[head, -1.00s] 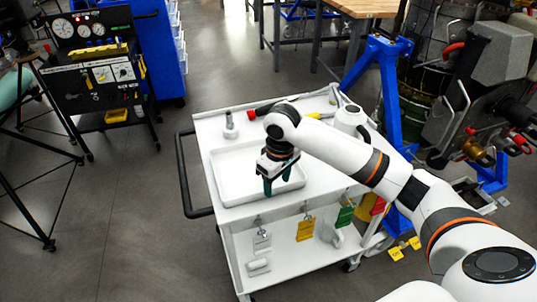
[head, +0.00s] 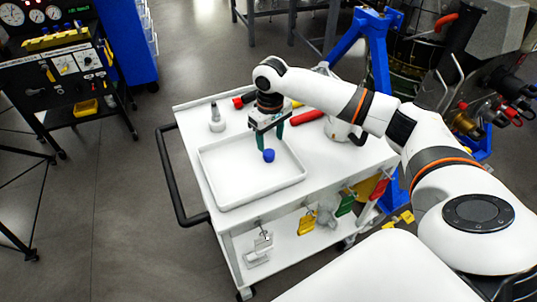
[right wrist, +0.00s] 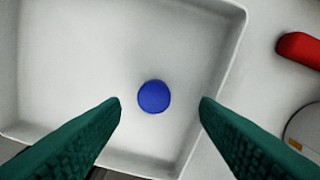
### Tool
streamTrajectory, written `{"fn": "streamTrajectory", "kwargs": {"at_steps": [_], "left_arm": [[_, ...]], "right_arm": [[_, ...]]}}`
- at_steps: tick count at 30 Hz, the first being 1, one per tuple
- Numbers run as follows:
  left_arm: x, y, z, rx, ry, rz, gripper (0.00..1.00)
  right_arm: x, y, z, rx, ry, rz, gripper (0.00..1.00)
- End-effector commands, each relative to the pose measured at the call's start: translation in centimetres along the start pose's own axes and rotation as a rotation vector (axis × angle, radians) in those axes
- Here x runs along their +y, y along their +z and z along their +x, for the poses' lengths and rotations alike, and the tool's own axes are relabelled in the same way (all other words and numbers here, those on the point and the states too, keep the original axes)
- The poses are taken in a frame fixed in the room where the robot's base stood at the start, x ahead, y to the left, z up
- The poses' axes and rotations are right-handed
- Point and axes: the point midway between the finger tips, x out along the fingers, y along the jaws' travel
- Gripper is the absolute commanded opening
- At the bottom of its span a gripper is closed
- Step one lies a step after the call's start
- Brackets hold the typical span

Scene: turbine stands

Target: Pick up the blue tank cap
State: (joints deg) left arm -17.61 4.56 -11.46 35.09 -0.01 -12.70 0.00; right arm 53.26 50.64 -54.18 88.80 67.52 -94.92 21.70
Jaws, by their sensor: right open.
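The blue tank cap (head: 269,155) lies in the white tray (head: 225,192) on top of the cart. In the right wrist view the cap (right wrist: 154,96) is a round blue disc on the tray floor, between and a little beyond the fingertips. My right gripper (head: 270,143) points down over the tray near the cap. Its green fingers (right wrist: 160,101) are apart, with nothing between them, and they do not touch the cap. My left gripper is not in view.
The white cart (head: 190,105) also carries a grey-white fitting (head: 216,119), a red cylinder (head: 306,117) and a white pot (head: 337,128) behind the tray. Coloured tags hang below its top. The tray's raised rim surrounds the cap.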

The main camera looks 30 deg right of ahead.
Motion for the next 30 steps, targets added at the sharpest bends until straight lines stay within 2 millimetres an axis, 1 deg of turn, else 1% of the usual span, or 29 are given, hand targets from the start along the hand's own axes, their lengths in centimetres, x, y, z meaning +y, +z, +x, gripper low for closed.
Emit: {"fn": "streamTrajectory", "kwargs": {"at_steps": [1,3,5,6,9,17,20,27,28,30], "left_arm": [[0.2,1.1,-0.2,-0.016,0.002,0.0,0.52],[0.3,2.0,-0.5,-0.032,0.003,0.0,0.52],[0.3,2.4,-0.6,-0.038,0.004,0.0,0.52],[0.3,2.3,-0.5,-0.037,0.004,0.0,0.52],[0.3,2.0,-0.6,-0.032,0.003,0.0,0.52],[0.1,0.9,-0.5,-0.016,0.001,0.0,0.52],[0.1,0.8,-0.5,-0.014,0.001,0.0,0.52],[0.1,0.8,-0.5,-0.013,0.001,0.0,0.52],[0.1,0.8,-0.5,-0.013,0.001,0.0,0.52],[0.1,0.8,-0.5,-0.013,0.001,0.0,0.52]], "right_arm": [[0.2,-0.1,0.7,0.004,0.0,0.0,0.56],[0.5,-0.1,1.8,0.003,-0.001,-0.001,0.56],[0.7,-0.1,2.7,0.003,-0.001,-0.001,0.56],[0.6,-0.1,3.3,0.004,-0.001,0.0,0.56],[0.6,-0.1,4.2,0.002,-0.001,-0.001,0.56],[0.6,-0.1,4.5,0.0,-0.001,-0.002,0.56],[0.6,-0.1,4.5,0.0,-0.001,-0.002,0.41],[0.6,-0.1,4.5,0.0,-0.001,-0.001,0.02],[0.6,-0.1,4.5,0.0,-0.001,-0.001,0.0],[0.6,-0.1,4.5,0.0,-0.001,-0.001,0.0]]}}
